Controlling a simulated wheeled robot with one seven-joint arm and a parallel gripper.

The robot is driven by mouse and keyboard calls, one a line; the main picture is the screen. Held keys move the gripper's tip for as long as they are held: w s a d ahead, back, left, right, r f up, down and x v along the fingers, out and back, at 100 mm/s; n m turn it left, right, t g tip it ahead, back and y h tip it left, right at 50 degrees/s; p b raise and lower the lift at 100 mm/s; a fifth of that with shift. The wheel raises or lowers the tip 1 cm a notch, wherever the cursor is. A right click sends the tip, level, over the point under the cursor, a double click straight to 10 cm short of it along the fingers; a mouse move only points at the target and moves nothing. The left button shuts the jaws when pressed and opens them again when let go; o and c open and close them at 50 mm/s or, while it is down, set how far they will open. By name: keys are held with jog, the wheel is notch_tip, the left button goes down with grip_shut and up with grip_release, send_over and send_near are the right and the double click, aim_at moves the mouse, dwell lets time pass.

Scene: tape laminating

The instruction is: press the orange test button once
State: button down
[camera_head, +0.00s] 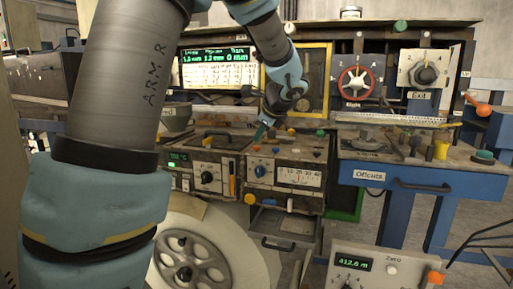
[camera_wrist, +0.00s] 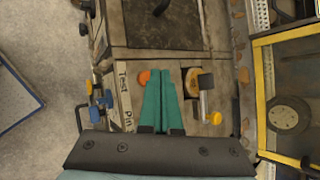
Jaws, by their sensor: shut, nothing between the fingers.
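The orange test button (camera_wrist: 144,77) shows in the wrist view as a small round cap on the worn machine top, beside the lettering "Test". My gripper (camera_wrist: 161,74) has teal fingers, closed together and empty. In the wrist view their tips lie just right of the button. I cannot tell their height above the panel, and they do not appear to touch the button. In the head view my gripper (camera_head: 262,132) points down over the machine top. I cannot pick out the test button with certainty there.
A white lever on a tan round base (camera_wrist: 205,82) stands right of the fingers. A yellow knob (camera_wrist: 216,118) is behind it. A dark plate (camera_wrist: 165,25) lies above. A yellow-framed panel (camera_head: 315,85) stands behind.

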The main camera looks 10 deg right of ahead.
dwell(0.6)
jog(key=shift+f+b, duration=0.4)
jog(key=shift+f, duration=0.05)
jog(key=shift+f+b, duration=0.45)
jog(key=shift+f, duration=0.1)
dwell(0.6)
jog(key=shift+r, duration=0.15)
jog(key=shift+r+p, duration=0.85)
jog(key=shift+r, duration=0.15)
notch_tip(320, 180, up, 5)
jog(key=p, duration=0.4)
dwell(0.5)
